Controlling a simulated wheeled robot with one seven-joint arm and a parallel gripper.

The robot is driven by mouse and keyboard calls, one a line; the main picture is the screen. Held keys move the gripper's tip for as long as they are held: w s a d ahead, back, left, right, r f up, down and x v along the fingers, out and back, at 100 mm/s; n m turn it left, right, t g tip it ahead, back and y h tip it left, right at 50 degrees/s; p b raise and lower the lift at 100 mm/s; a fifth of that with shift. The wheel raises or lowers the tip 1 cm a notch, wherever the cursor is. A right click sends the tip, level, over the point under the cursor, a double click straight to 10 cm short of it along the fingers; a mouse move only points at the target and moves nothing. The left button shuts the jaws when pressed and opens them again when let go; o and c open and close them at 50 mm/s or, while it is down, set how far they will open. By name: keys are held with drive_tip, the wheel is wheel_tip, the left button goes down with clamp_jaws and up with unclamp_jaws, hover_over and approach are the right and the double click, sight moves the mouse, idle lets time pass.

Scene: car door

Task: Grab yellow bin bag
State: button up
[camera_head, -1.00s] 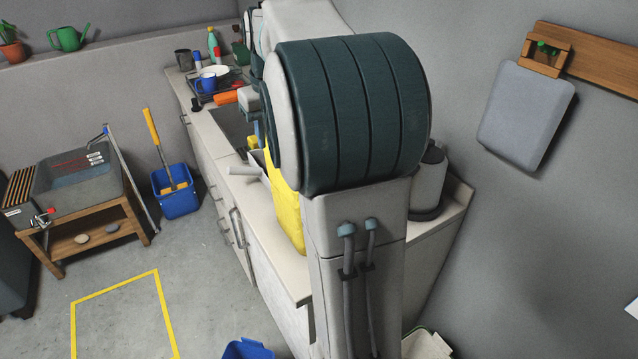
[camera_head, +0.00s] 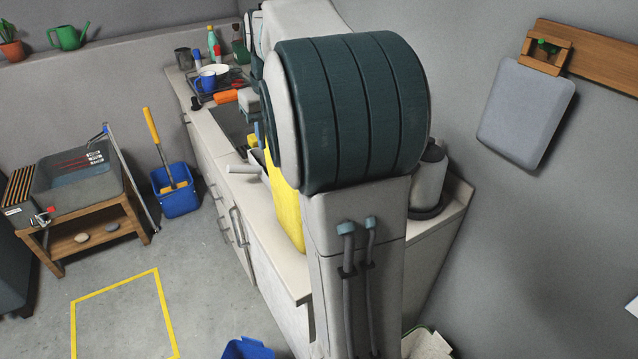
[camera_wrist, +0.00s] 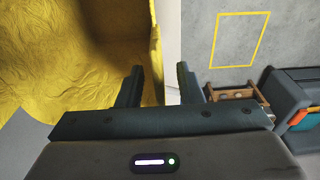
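The yellow bin bag (camera_head: 287,212) hangs or stands at the counter's front side in the head view, mostly hidden behind my arm. In the wrist view the yellow bag (camera_wrist: 50,70) fills the left side, with its upright edge close to the left finger. My gripper (camera_wrist: 158,85) shows in the wrist view with its two dark fingers spread apart. My gripper is hidden in the head view.
The counter (camera_head: 262,225) carries a blue mug (camera_head: 206,82), bottles and an orange item. A blue bucket (camera_head: 178,192) with a yellow-handled tool stands on the floor. A wooden stand with a grey basin (camera_head: 75,185) is at left. The floor inside the yellow outline (camera_head: 120,315) is clear.

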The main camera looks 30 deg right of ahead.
clamp_jaws()
